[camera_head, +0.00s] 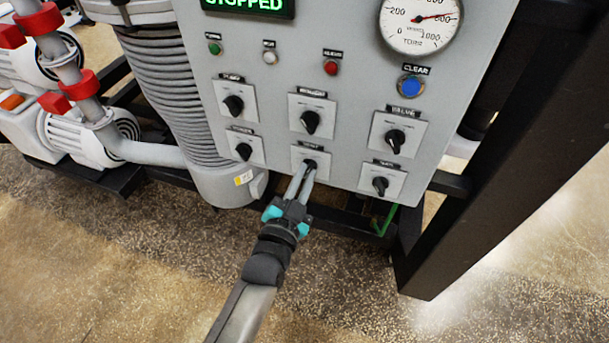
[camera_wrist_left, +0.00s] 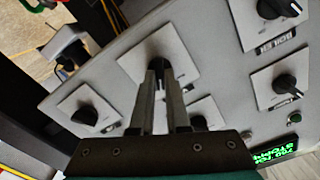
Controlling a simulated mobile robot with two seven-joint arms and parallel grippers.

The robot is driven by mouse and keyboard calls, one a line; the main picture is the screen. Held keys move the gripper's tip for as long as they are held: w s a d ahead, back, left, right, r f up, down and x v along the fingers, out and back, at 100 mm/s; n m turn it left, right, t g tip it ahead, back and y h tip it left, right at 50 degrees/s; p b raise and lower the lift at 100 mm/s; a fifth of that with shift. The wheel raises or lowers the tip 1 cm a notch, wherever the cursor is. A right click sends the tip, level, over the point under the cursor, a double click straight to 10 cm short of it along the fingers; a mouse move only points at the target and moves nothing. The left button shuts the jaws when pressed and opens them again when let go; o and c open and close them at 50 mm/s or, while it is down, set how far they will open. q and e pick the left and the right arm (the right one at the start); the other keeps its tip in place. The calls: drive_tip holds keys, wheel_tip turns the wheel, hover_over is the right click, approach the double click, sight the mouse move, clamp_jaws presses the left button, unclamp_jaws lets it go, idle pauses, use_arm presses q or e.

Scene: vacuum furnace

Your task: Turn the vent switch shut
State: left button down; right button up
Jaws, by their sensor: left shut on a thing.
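A grey control panel (camera_head: 262,110) carries several black rotary switches on square light plates. My left gripper (camera_head: 306,174) reaches up from below to the middle switch (camera_head: 311,163) of the lower row, and its two long fingers are shut on that switch. The label above this switch is too blurred to read surely. In the left wrist view the fingers of my gripper (camera_wrist_left: 166,76) close around a black knob (camera_wrist_left: 158,64) on its plate. The fingers partly hide the knob, so its pointing direction is unclear. My right gripper is not in view.
Other switches sit close by, at the left (camera_head: 244,151) and right (camera_head: 380,185). Above are a blue button (camera_head: 410,87), a red button (camera_head: 331,68) and a round gauge (camera_head: 422,22). A black frame post (camera_head: 500,150) stands right. The floor below is clear.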

use_arm(q)
drive_tip(key=n+p, duration=0.1)
drive_tip(key=n, duration=0.1)
drive_tip(key=shift+n, duration=0.3)
drive_tip(key=n, duration=0.2)
drive_tip(key=shift+n, duration=0.4)
drive_tip(key=shift+n+p, duration=0.5)
drive_tip(key=shift+n, duration=2.6)
drive_tip(key=c, duration=0.9)
unclamp_jaws()
drive_tip(key=shift+a, duration=0.1)
drive_tip(key=v, duration=1.5)
